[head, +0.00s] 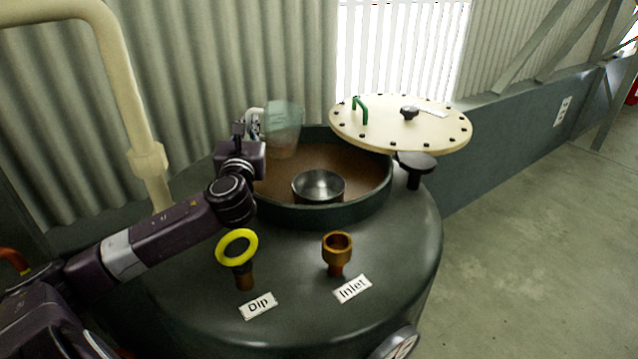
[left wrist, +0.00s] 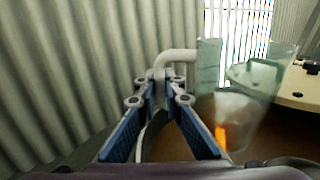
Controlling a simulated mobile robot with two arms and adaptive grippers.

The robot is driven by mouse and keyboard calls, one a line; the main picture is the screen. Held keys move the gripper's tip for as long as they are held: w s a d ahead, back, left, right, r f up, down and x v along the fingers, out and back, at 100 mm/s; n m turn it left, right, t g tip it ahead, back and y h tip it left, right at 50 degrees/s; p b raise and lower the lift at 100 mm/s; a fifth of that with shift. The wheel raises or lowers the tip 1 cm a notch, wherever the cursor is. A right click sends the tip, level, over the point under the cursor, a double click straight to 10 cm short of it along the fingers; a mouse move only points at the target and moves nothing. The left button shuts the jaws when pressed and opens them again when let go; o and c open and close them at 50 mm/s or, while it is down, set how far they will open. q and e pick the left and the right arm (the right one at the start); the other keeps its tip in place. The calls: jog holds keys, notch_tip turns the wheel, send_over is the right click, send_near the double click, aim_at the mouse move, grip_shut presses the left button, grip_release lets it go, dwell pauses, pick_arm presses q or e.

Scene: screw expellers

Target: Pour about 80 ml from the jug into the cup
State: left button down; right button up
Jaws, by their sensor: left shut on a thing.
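The jug (head: 283,128) is a clear, greenish vessel with a pale handle. It is over the back left of the open hatch and looks near upright in the head view. In the left wrist view the jug (left wrist: 245,105) is to the right of the fingers. My left gripper (head: 248,128) is shut on the jug's handle, which also shows in the left wrist view (left wrist: 175,57). The liquid level in the jug is unclear. A round, shiny metal vessel (head: 319,186), likely the cup, sits in the hatch, in front and to the right of the jug. My right gripper is not visible.
The hatch has a raised dark rim (head: 330,213) on a dark green tank (head: 390,275). A cream lid (head: 440,125) is swung to the back right. In front stand a yellow-ringed Dip fitting (head: 237,248) and a brass Inlet cup (head: 337,246). Corrugated wall is behind.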

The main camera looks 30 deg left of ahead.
aim_at(270, 115)
pick_arm(q)
jog(key=shift+s+d+r+m+t+h, duration=0.1)
jog(key=shift+d+r+m+t+h, duration=0.15)
jog(key=shift+d+r+m+t, duration=1.25)
jog(key=shift+s+d+r+m+t+h, duration=0.15)
jog(key=shift+d+r+m+t, duration=0.65)
jog(key=shift+r+m, duration=1.25)
jog(key=shift+d+r+m+t+h, duration=0.3)
jog(key=shift+d+r+m+t, duration=0.6)
jog(key=shift+r+m+t, duration=0.65)
jog(key=shift+d+f+m+t+h+b, duration=0.15)
jog(key=shift+d+f+m+h, duration=0.1)
jog(key=shift+f+m, duration=0.55)
jog(key=shift+d+f+m+t+h+b, duration=0.15)
jog(key=shift+f+m+h, duration=0.2)
jog(key=shift+f, duration=0.75)
notch_tip(270, 115, down, 2)
jog(key=shift+d+f+m+t+h+b, duration=0.15)
jog(key=shift+m+t+h+b, duration=0.3)
jog(key=shift+b, duration=0.8)
jog(key=shift+r+m, duration=0.4)
jog(key=shift+m, duration=0.1)
jog(key=shift+s+d+r+m+t+h, duration=0.1)
jog(key=shift+d+r+m+t+h, duration=0.2)
jog(key=shift+m+h, duration=0.35)
jog(key=shift+s+m, duration=0.1)
jog(key=shift+m, duration=0.15)
